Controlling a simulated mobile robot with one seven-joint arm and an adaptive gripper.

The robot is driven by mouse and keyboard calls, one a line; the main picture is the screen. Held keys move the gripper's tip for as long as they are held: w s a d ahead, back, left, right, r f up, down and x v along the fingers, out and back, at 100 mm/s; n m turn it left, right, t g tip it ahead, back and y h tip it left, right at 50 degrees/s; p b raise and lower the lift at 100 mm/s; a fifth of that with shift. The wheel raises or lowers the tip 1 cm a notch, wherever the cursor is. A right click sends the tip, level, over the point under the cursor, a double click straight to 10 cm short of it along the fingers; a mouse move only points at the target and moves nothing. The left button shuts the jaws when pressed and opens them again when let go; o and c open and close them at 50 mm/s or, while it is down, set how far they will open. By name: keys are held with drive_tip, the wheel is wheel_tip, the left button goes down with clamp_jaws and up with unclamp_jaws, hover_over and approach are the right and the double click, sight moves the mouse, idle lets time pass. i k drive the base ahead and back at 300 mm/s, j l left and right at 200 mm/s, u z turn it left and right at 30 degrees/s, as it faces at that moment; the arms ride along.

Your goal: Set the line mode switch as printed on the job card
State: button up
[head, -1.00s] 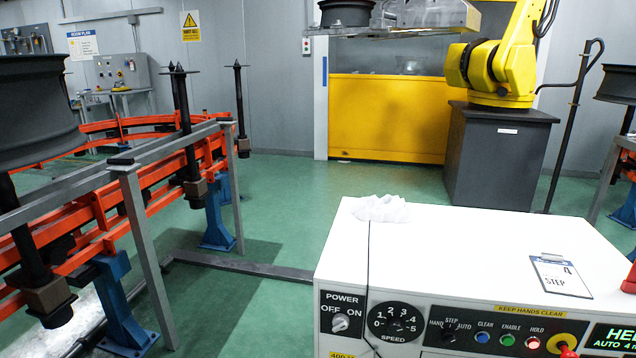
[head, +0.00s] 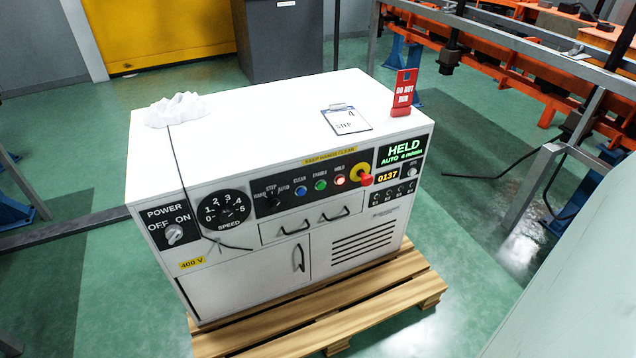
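The white control cabinet (head: 260,110) stands in the middle of the head view. Its front panel carries the line mode switch (head: 273,203), a small dark knob with HAND, STEP and AUTO printed around it. I cannot tell where its pointer stands. The display (head: 403,152) reads HELD and AUTO 4 m/min. The job card (head: 346,119) lies on a clipboard on the cabinet top and reads 4 and STEP. My gripper is not in view.
The panel also holds the POWER switch (head: 173,235), SPEED dial (head: 226,209), buttons and a red stop knob (head: 366,180). A red DO NOT RUN sign (head: 404,92) and a white cloth (head: 175,109) are on top. A wooden pallet (head: 330,325) juts out in front.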

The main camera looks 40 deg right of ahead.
sight(273, 201)
drive_tip(key=j+z, duration=0.2)
drive_tip(key=z, duration=0.2)
drive_tip(key=i+j+z, duration=0.1)
drive_tip(key=z, duration=0.25)
drive_tip(key=j+z, duration=0.4)
drive_tip(key=l, duration=0.1)
